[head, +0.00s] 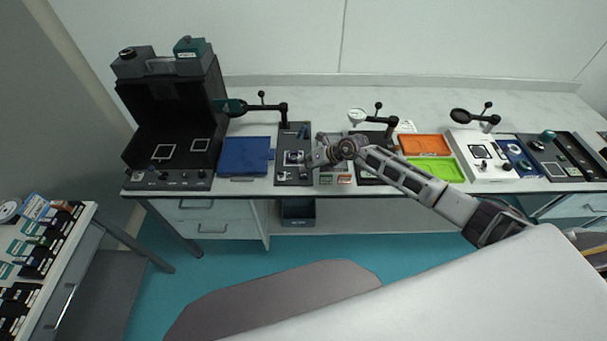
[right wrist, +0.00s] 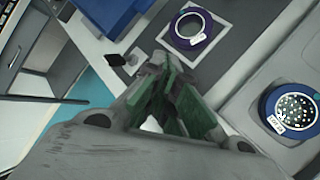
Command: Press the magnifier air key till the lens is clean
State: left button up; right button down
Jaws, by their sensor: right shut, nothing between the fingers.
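My right gripper (head: 308,160) is over the dark station panel at the middle of the table. In the right wrist view its green-padded fingers (right wrist: 160,75) are shut with nothing held. A purple-ringed round piece (right wrist: 190,28) with a white label lies beyond the fingertips, inside a pale square outline. A black key or knob (right wrist: 117,60) shows left of the fingertips, apart from them. Magnifier heads on stands show in the head view: a teal one (head: 232,106), a pale one (head: 357,116) and a black one (head: 460,116). I cannot tell which has the air key or whether its lens is clean.
A blue tray (head: 245,150) lies left of the gripper. Orange (head: 425,145) and green (head: 436,170) trays lie to the right. A blue-ringed dish with speckles (right wrist: 290,110) sits near the right wrist. A tall black booth (head: 175,110) stands at the left.

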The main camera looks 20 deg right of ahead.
aim_at(305, 173)
jog(key=shift+r+p, duration=1.8)
jog(key=shift+r, duration=0.5)
